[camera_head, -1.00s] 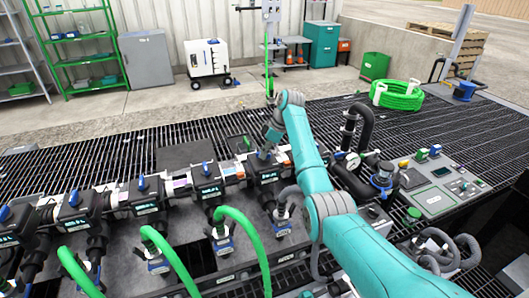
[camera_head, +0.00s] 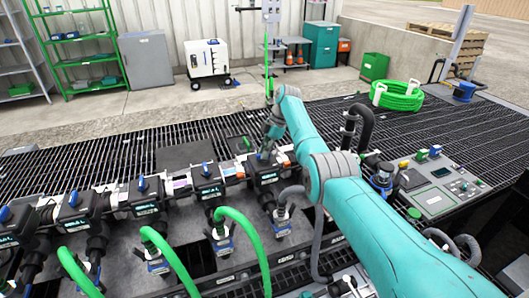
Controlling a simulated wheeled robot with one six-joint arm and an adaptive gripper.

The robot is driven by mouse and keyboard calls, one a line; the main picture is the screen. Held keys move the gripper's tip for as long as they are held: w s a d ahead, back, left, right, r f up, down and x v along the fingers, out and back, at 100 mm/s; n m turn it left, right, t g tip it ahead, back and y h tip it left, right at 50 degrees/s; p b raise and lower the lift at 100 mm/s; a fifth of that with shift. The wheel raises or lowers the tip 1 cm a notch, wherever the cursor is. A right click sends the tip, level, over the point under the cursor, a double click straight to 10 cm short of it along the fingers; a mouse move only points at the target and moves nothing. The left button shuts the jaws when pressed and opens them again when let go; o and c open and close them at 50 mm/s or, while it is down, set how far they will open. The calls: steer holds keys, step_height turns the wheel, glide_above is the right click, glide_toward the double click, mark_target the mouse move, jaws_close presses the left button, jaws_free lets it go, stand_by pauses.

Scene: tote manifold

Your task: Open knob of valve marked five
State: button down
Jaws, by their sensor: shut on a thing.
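A row of black valve bodies with labels too small to read runs across the manifold. The rightmost valve in view (camera_head: 267,176) is under my gripper (camera_head: 264,154). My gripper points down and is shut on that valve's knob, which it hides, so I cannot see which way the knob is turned. The valve to its left (camera_head: 208,190) has a blue knob (camera_head: 205,169) standing up. Further left, two more valves show blue knobs (camera_head: 141,184) and (camera_head: 73,199). Another blue knob is at the left edge.
Green hoses (camera_head: 245,230) arch up in front of the valves. A black bent pipe (camera_head: 357,115) and a control panel (camera_head: 440,190) stand to the right of my arm. A coiled green hose (camera_head: 398,96) lies behind on the open black grating.

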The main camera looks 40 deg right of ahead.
stand_by(0.3)
steer(key=c, duration=1.1)
jaws_free()
steer(key=shift+c, duration=0.2)
steer(key=v, duration=1.2)
steer(key=shift+d, duration=0.1)
steer(key=shift+s, duration=0.1)
